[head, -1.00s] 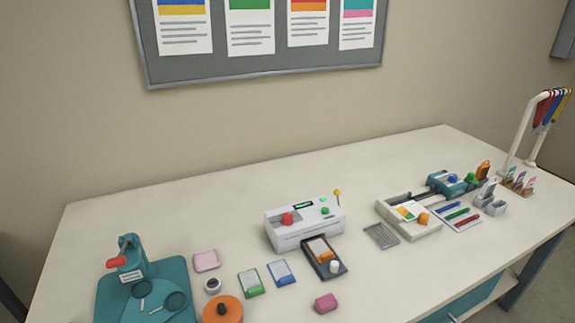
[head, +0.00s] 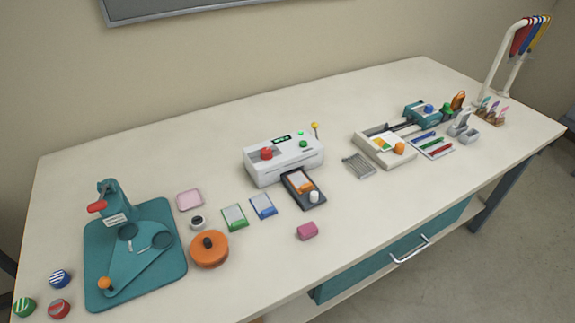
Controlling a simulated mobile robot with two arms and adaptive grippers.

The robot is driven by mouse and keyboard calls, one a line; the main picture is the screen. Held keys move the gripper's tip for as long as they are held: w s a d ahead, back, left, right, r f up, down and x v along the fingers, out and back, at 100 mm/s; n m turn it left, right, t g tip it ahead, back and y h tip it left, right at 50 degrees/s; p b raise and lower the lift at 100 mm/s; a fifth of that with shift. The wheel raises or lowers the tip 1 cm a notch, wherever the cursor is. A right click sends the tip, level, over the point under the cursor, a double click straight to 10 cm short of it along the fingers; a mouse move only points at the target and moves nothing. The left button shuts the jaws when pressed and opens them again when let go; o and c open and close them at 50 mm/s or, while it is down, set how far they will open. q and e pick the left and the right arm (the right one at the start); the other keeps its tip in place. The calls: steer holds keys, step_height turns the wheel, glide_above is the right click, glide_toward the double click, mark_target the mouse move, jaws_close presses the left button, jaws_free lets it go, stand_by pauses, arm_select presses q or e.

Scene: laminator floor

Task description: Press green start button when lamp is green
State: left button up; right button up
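The white laminator (head: 284,160) stands at the middle of the table. On its top are a red knob (head: 267,153), a small dark display with green marks (head: 283,139), a green lamp or button (head: 301,133) and a second green button (head: 304,144). I cannot tell surely which green part is the lamp. A yellow-tipped lever (head: 315,126) rises at its right end. A dark tray (head: 306,202) with an orange-and-white card (head: 301,183) and a white knob (head: 314,197) sits at its front. Neither gripper is in view.
A teal press (head: 135,255) with a red handle stands at left, near an orange disc (head: 209,249) and several small cards and pucks. A cream tray (head: 385,152) and a teal device (head: 421,114) stand at right. A pink block (head: 307,230) lies before the laminator. The back table is clear.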

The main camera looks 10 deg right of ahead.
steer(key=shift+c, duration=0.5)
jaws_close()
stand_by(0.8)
